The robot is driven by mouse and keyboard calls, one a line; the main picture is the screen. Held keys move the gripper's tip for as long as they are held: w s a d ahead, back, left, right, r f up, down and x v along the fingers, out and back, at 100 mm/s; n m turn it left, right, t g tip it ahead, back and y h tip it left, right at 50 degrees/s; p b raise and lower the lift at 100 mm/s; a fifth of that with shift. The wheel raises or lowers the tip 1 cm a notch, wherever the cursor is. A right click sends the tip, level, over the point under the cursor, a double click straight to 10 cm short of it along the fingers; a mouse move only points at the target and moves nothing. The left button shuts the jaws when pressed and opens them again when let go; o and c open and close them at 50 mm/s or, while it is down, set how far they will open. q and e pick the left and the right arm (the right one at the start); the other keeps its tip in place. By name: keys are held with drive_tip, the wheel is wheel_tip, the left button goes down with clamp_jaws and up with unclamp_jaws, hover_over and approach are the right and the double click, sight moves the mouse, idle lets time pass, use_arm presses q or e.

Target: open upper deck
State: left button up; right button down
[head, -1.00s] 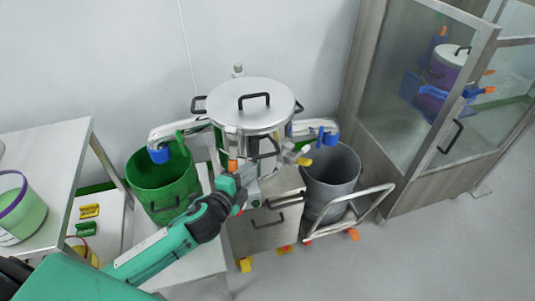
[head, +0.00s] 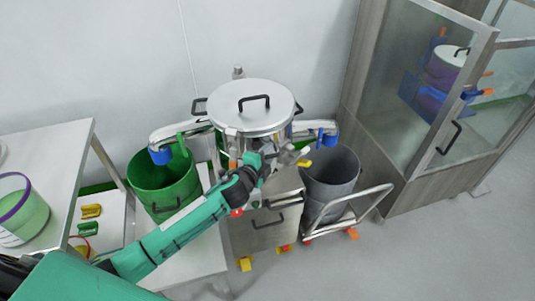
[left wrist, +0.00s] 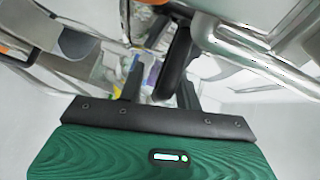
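A steel vessel with a round lid (head: 252,108) stands in the middle of the head view. The lid has a black handle (head: 254,99) on top and looks closed. My left gripper (head: 258,157) is at the vessel's front, just below the lid, and covers the black front handle there. In the left wrist view, the dark fingers (left wrist: 160,88) stand apart. A black handle (left wrist: 174,62) reaches between them, closer to the right finger, with a gap on the left. Whether it touches a finger is unclear. My right gripper is out of view.
A green bin (head: 165,187) stands left of the vessel and a grey bin (head: 332,178) right of it, by a cart rail (head: 362,200). Curved steel arms with blue ends flank the vessel. A glass-door cabinet (head: 415,120) stands right. A table (head: 62,165) is at left.

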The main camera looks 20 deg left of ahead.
use_arm(q)
clamp_jaws()
drive_tip(key=shift+s+a, duration=0.1)
